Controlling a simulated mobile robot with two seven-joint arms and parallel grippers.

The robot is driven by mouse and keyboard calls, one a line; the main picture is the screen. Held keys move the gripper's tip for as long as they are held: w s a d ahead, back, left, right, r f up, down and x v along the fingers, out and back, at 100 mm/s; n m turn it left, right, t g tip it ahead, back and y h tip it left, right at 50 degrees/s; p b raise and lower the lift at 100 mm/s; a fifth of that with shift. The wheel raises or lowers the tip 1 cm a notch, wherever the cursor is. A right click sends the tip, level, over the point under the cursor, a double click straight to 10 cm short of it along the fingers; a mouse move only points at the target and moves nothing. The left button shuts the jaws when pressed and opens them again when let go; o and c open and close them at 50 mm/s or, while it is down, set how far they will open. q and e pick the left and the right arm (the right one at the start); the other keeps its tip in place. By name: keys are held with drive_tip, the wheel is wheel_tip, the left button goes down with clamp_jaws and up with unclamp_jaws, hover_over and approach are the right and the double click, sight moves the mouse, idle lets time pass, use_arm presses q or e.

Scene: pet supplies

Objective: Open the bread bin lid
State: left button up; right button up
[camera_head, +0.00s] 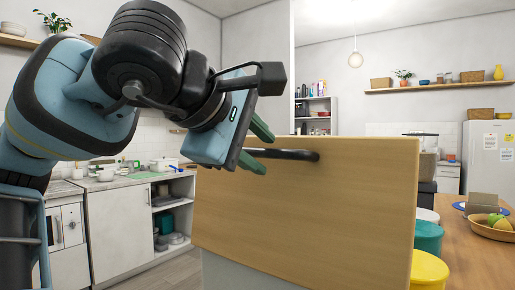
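The bread bin lid (320,205) is a large light-wood panel close in front of me, standing steeply. A black bar handle (295,154) sticks out near its top left. My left gripper (257,146) is at the handle's left end. Its two green fingers are spread, one above and one below the bar, with a visible gap. I cannot tell whether either finger touches it. Part of a pale grey surface (225,272) shows below the panel, perhaps the bin's body. The rest of the bin is hidden. My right gripper is not in view.
A wooden table (470,262) at the right holds a fruit bowl (492,228). Green (428,237) and yellow (428,270) round-topped things stand beside the panel's right edge. A kitchen counter (125,180) runs behind at the left, with open floor before it.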

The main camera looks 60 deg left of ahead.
use_arm(q)
drive_tip(key=v, duration=0.7)
drive_tip(key=shift+s, duration=0.25)
drive_tip(key=shift+d, duration=0.1)
